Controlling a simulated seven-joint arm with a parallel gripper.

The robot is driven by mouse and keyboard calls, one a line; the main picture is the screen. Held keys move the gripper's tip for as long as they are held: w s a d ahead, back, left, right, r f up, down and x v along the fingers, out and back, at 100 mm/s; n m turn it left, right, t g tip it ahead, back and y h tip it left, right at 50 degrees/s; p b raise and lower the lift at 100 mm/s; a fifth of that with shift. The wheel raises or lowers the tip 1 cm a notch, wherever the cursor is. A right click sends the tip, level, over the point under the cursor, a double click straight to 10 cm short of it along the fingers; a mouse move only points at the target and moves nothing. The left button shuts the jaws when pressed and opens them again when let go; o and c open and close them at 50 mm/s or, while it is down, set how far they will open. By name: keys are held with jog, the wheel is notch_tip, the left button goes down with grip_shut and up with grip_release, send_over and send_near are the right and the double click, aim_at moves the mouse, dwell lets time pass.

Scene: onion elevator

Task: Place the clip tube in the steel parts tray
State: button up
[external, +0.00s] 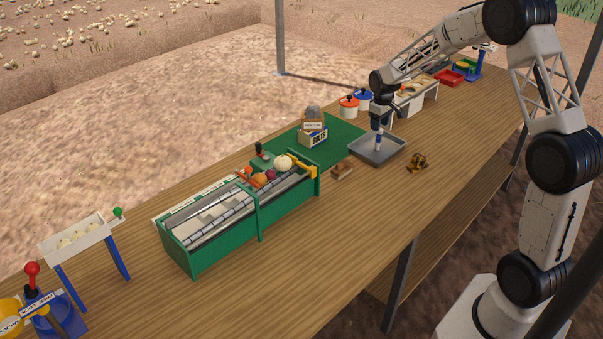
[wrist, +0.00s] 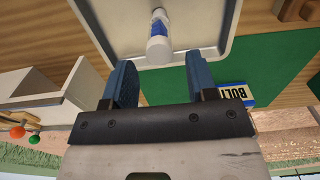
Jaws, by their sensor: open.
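The clip tube (external: 378,141), white with a blue band, appears upright over the grey steel parts tray (external: 396,155), just below my gripper (external: 380,124). I cannot tell whether its lower end touches the tray floor. In the wrist view the clip tube (wrist: 158,48) shows beyond the fingertips, lined up with the gap between them. The tray (wrist: 224,30) surrounds it there. In that view my gripper (wrist: 160,72) has its two blue fingers wide apart, with nothing between them.
A green mat (external: 285,142) with a BOLTS box (external: 313,137) lies left of the tray. A wooden block (external: 343,170) and a brass part (external: 418,162) are near its front. A green roller frame (external: 225,235) stands left. Red- and blue-lidded pots (external: 349,106) stand behind.

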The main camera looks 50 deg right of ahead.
jog(key=shift+r, duration=3.1)
jog(key=shift+s+a+r, duration=0.2)
jog(key=shift+a+r, duration=0.1)
jog(key=s+a+r+t, duration=0.1)
jog(key=s+a+r, duration=0.6)
jog(key=s+a, duration=0.25)
jog(key=s+a+r, duration=0.7)
jog(key=s+a, duration=0.2)
jog(key=s, duration=0.1)
jog(key=s+a, duration=0.5)
jog(key=s, duration=0.7)
jog(key=s+a+t, duration=0.1)
jog(key=s+a, duration=0.4)
jog(key=s, duration=0.7)
jog(key=shift+f+t, duration=0.15)
jog(key=shift+t, duration=0.15)
